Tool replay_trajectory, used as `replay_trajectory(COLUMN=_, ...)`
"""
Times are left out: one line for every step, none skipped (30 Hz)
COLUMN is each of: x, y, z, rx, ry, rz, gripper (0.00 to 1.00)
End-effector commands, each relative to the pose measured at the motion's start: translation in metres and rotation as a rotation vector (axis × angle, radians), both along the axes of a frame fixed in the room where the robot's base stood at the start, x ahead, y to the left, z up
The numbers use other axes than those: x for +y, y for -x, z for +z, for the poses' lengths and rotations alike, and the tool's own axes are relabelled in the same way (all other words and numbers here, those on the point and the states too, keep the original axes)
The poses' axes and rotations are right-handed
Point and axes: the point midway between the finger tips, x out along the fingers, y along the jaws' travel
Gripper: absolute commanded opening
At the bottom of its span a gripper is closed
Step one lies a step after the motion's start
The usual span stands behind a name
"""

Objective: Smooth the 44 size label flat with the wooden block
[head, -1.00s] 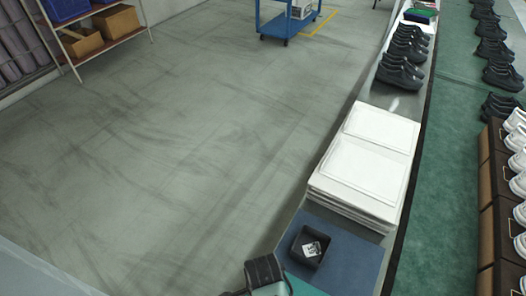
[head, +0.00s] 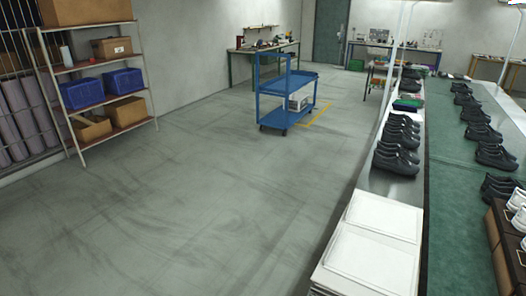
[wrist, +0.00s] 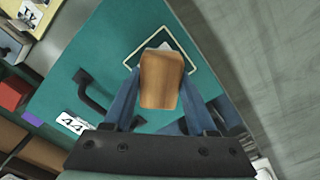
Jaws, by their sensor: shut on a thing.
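In the wrist view, my gripper (wrist: 160,90) is shut on the wooden block (wrist: 162,80), a tan piece between the two blue fingers. The block is over a teal surface (wrist: 105,40), inside a pale rectangular outline. A small white patch shows just past the block's far end; the block hides the rest of it, and I cannot tell whether they touch. A white label reading 44 (wrist: 73,122) is at the lower left, apart from the block. My gripper, the block and the label are not in the head view.
A dark handle-shaped thing (wrist: 95,90) lies left of the block in the wrist view. In the head view, white stacked boards (head: 368,250) are on the bench at lower right, with dark shoes (head: 398,145) beyond. A blue cart (head: 287,100) stands on open floor.

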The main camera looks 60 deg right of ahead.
Motion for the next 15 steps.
replay_trajectory(x=-0.0002, y=-0.0002, z=-0.0018, rx=0.000, ry=0.000, rz=0.000, gripper=0.13)
replay_trajectory(x=-0.0001, y=-0.0001, z=-0.0024, rx=0.000, ry=0.000, rz=0.000, gripper=0.13)
replay_trajectory(x=-0.0001, y=-0.0001, z=-0.0032, rx=0.000, ry=0.000, rz=0.000, gripper=0.13)
replay_trajectory(x=-0.0001, y=-0.0001, z=-0.0038, rx=0.000, ry=0.000, rz=0.000, gripper=0.13)
replay_trajectory(x=-0.0001, y=-0.0001, z=-0.0044, rx=0.000, ry=0.000, rz=0.000, gripper=0.13)
replay_trajectory(x=-0.0001, y=-0.0001, z=-0.0052, rx=0.000, ry=0.000, rz=0.000, gripper=0.13)
replay_trajectory(x=-0.0002, y=-0.0002, z=-0.0058, rx=0.000, ry=0.000, rz=0.000, gripper=0.13)
replay_trajectory(x=-0.0001, y=-0.0002, z=-0.0064, rx=0.000, ry=0.000, rz=0.000, gripper=0.13)
replay_trajectory(x=-0.0001, y=-0.0003, z=-0.0072, rx=0.000, ry=0.000, rz=0.000, gripper=0.13)
replay_trajectory(x=-0.0001, y=-0.0003, z=-0.0078, rx=0.000, ry=0.000, rz=0.000, gripper=0.13)
replay_trajectory(x=-0.0002, y=-0.0002, z=-0.0084, rx=0.000, ry=0.000, rz=0.000, gripper=0.13)
replay_trajectory(x=-0.0002, y=-0.0002, z=-0.0091, rx=0.000, ry=0.000, rz=0.000, gripper=0.13)
replay_trajectory(x=-0.0002, y=-0.0002, z=-0.0097, rx=0.000, ry=0.000, rz=0.000, gripper=0.13)
replay_trajectory(x=-0.0001, y=-0.0003, z=-0.0103, rx=0.000, ry=0.000, rz=0.000, gripper=0.13)
replay_trajectory(x=-0.0001, y=-0.0003, z=-0.0111, rx=0.000, ry=0.000, rz=0.000, gripper=0.13)
